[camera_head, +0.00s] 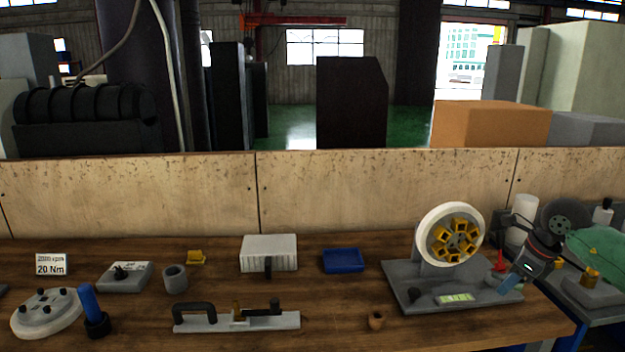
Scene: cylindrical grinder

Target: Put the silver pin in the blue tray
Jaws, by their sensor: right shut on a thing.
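The blue tray (343,261) lies on the wooden bench near the middle and looks empty. My right gripper (509,282) reaches in from the right, over the right end of the grey machine base (405,287), well to the right of the tray. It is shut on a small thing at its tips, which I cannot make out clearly. I cannot pick out the silver pin for certain. My left gripper is out of view.
A wheel with yellow blocks (456,241) stands on the machine base. A ribbed grey block (268,252) stands left of the tray, and a clamp fixture (236,320) lies in front. Bench between is clear.

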